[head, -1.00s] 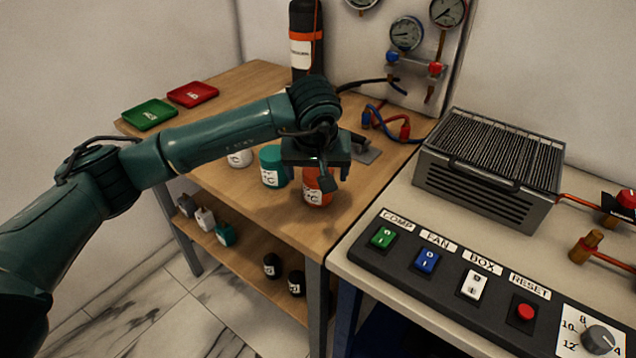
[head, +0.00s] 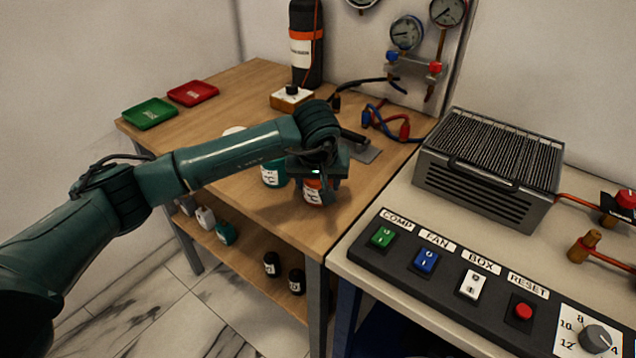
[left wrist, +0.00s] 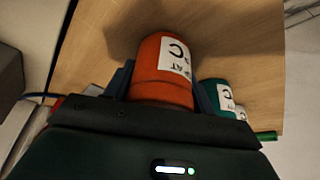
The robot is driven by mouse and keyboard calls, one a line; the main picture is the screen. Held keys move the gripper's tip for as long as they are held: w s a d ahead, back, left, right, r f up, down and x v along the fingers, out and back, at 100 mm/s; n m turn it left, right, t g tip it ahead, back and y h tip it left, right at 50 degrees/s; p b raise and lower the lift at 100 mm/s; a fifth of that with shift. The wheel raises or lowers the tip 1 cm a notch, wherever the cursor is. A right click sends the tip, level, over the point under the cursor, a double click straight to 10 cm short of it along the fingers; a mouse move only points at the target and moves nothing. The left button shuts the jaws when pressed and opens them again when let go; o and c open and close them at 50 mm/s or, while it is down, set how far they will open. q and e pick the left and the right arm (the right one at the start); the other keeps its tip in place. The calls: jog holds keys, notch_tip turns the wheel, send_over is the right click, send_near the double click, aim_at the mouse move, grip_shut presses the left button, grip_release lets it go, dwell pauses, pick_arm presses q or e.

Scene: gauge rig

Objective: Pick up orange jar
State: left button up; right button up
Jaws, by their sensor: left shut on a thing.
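The orange jar (head: 313,193) with a white label stands near the front edge of the wooden table, under my left gripper (head: 318,184). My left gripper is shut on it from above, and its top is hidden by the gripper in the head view. In the left wrist view the orange jar (left wrist: 162,72) sits between the two fingers (left wrist: 160,92). I cannot tell whether its base is clear of the table. My right gripper is not in view.
A teal jar (head: 272,174) stands close to the left of the orange jar. A white jar (head: 233,130) is mostly hidden behind my arm. Green (head: 150,113) and red (head: 193,93) trays lie at the back left. A switch panel (head: 455,275) is at the right.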

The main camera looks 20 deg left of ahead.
pick_arm(q)
jog(key=c, duration=0.5)
